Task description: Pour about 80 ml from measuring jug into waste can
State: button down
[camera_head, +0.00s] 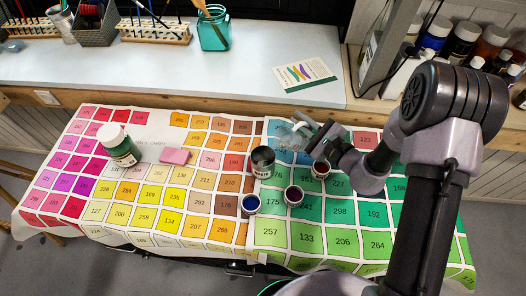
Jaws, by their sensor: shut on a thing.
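The measuring jug (289,133) looks clear and pale, and my gripper (312,127) is shut on it above the colour-chart cloth, right of the middle. The jug seems tilted to the left; its contents are too small to make out. A grey metal can with a pale label (262,168), which looks like the waste can, stands upright on the cloth just below and left of the jug in the picture. Its inside looks dark. The jug and the can appear apart. My arm comes in from the right and hides part of the cloth.
Small pots stand close by: a reddish one (320,169), a dark purple one (293,196) and a blue one (250,204). A white-capped bottle (119,147) and a pink block (175,156) sit on the left of the cloth (155,222). A shelf (250,66) runs behind.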

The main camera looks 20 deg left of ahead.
aim_at(289, 133)
jog(key=shift+s+a+r+n+p, duration=0.1)
jog(key=shift+s+r+n+p, duration=0.05)
jog(key=shift+r+n+p, duration=0.15)
jog(key=shift+s+a+r+n+p, duration=0.1)
jog(key=shift+r+n+p, duration=0.05)
jog(key=shift+r+n, duration=0.2)
jog(key=shift+s+a+r+n+p, duration=0.1)
jog(key=shift+s+r+n+p, duration=0.05)
jog(key=shift+r+n+p, duration=0.3)
jog(key=shift+s+a+r+n+h+p, duration=0.2)
jog(key=shift+r+n+h+p, duration=0.1)
jog(key=shift+r+n+p, duration=0.15)
jog(key=shift+s+a+r, duration=0.1)
jog(key=shift+s+r, duration=0.05)
jog(key=shift+s+a+r+n+t+h+p, duration=0.2)
jog(key=shift+s+r+n+p, duration=0.15)
jog(key=shift+r+n, duration=0.15)
jog(key=shift+s+a+r+n+t+h+p, duration=0.1)
jog(key=shift+s+a+r+n+t+p, duration=0.1)
jog(key=shift+r+n+p, duration=0.2)
dwell(1.3)
jog(key=shift+s+a+n, duration=0.15)
jog(key=shift+n, duration=0.1)
